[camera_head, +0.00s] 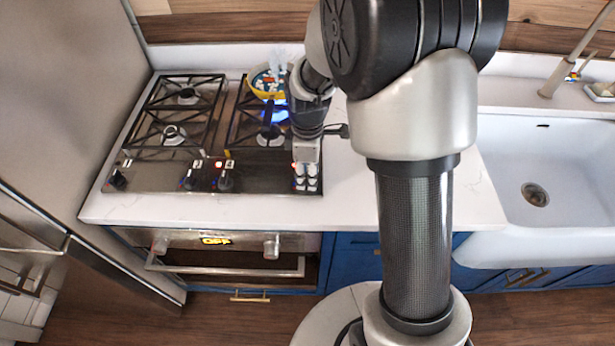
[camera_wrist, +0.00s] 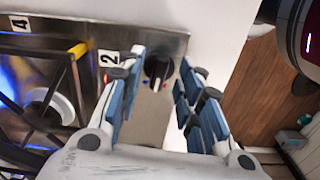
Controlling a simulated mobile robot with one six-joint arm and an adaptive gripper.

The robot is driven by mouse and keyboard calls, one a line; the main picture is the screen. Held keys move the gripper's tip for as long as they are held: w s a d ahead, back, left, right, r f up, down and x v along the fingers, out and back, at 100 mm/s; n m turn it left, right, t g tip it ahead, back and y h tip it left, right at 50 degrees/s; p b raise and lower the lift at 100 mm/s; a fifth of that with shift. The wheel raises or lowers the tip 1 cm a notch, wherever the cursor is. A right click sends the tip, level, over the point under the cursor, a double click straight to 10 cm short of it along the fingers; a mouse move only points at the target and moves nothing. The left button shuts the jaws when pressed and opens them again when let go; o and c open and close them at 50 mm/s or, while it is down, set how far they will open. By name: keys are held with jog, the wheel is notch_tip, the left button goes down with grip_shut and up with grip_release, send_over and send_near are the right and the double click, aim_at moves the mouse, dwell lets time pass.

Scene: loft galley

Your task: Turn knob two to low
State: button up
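Knob two (camera_wrist: 158,66) is a black round knob with a pale pointer mark. It sits on the steel cooktop panel beside the white label "2" (camera_wrist: 108,58) in the wrist view, with a small red mark near its edge. My gripper (camera_wrist: 161,78) is open, with its blue-padded fingers on either side of the knob; I cannot tell whether they touch it. In the head view my gripper (camera_head: 306,180) is over the right front of the cooktop (camera_head: 260,185) and hides this knob.
A yellow-rimmed pan (camera_head: 267,84) with food stands on the back right burner, with a blue flame near it. Other black knobs (camera_head: 226,181) line the cooktop's front left of my gripper. The white counter (camera_head: 350,205) is clear to the right, before the sink (camera_head: 560,180).

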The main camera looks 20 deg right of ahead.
jog(key=shift+f, duration=0.4)
jog(key=shift+c, duration=0.2)
grip_shut()
